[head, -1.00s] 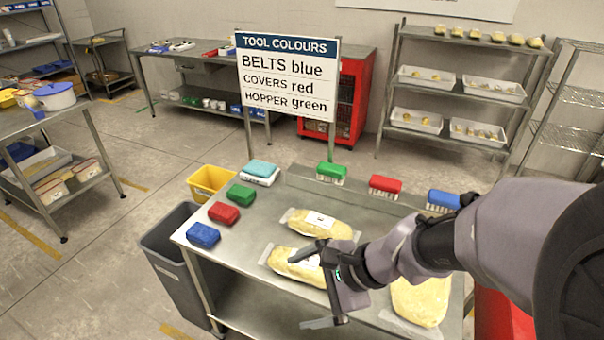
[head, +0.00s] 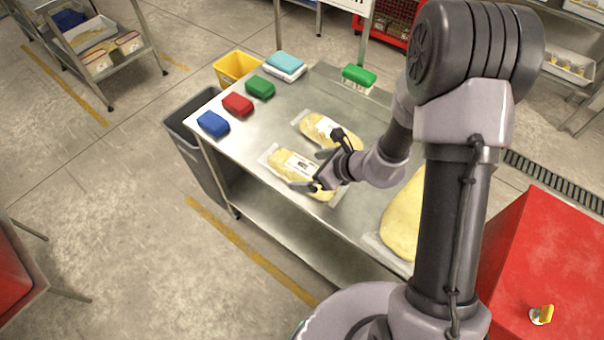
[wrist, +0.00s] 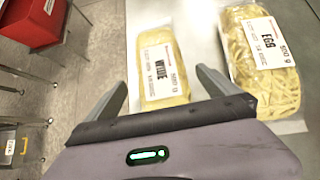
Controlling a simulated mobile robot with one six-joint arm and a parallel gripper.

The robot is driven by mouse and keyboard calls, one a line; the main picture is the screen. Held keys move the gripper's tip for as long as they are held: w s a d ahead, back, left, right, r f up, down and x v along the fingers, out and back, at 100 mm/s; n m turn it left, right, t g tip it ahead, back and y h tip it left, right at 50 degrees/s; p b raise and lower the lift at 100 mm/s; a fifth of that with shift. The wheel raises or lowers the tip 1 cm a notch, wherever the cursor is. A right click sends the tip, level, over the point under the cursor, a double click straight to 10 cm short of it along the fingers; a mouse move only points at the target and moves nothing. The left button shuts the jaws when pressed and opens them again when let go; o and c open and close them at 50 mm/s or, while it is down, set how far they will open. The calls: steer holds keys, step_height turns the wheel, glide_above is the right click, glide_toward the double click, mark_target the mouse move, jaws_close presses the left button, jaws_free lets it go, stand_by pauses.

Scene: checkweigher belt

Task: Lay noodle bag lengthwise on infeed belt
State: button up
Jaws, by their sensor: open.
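A clear noodle bag (head: 291,164) with a white label lies flat on the steel table (head: 262,138); in the wrist view its label reads "WIDE" (wrist: 160,67). My gripper (head: 314,170) is at the right end of this bag. In the wrist view my open fingers (wrist: 160,84) point at it, one to each side, with the bag's near end between them; I cannot tell whether they touch it. A second noodle bag (head: 318,125), labelled "EGG" in the wrist view (wrist: 262,45), lies just behind. No infeed belt is recognisable in view.
A larger yellow bag (head: 402,218) lies on the table at right, partly behind my arm. Blue (head: 213,124), red (head: 238,104) and green (head: 260,87) blocks line the left edge. A grey bin (head: 190,135) and yellow bin (head: 238,68) stand beside the table.

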mark_target(302, 170)
steer(key=b+x, duration=0.1)
steer(key=x, duration=0.2)
steer(key=shift+w+f, duration=0.1)
steer(key=shift+f, duration=0.4)
steer(key=shift+w+a+f, duration=0.15)
steer(key=shift+w+a, duration=0.05)
steer(key=shift+a, duration=0.1)
steer(key=shift+d, duration=0.1)
steer(key=shift+c, duration=0.4)
steer(key=c, duration=1.9)
steer(key=shift+o, duration=0.2)
steer(key=shift+r, duration=0.2)
